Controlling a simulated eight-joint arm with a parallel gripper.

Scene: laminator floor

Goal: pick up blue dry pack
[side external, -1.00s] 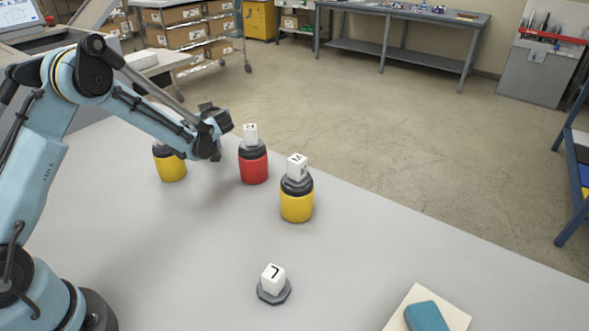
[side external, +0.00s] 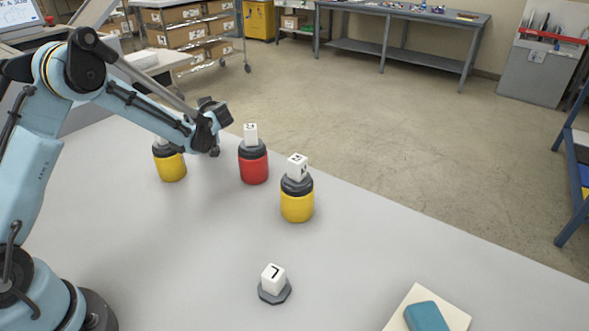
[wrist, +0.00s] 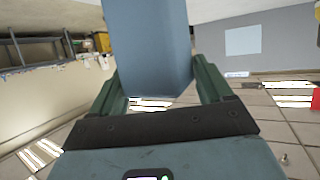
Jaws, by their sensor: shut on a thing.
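My gripper (wrist: 153,88) is shut on a plain blue block, the blue dry pack (wrist: 155,45), in the wrist view. The block stands between the two green fingers and runs out of the top of that view. In the side view my gripper (side external: 208,132) is above the table at the far left, just left of the red jar. A dark end shows there, but the block's colour and shape are unclear at this size.
A red jar (side external: 254,168) and yellow jars (side external: 297,207) (side external: 172,168) carry white numbered cubes. A cube marked 7 (side external: 273,278) sits on a grey base in front. A teal block (side external: 426,317) lies on a cream pad (side external: 455,318).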

